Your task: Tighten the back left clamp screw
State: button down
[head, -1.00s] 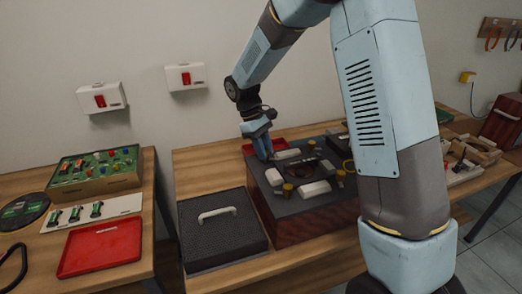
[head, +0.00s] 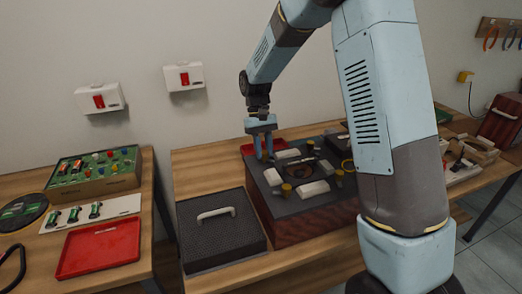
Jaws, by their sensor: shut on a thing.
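The clamp fixture is a dark-topped box (head: 300,207) with reddish-brown sides on the middle bench. White blocks and yellow-knobbed clamp screws sit around a round opening on its top. My gripper (head: 264,157) points down at the back left corner of the top, its two blue fingers one on each side of the back left clamp screw. That screw is mostly hidden between the fingers, and the gripper is shut on it. The front left clamp screw (head: 287,190), front right clamp screw (head: 340,178) and back right clamp screw (head: 310,146) stand free.
A black textured case lid with a pale handle (head: 216,213) lies left of the fixture. The left bench holds another red tray (head: 98,249) and a green parts board (head: 95,172).

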dwell(0.4)
jog(key=c, duration=0.9)
grip_release()
jog(key=shift+r, duration=0.15)
jog(key=v, duration=1.3)
jog(key=shift+w+a+r, duration=0.1)
jog(key=shift+w+r, duration=0.05)
jog(key=shift+r, duration=0.05)
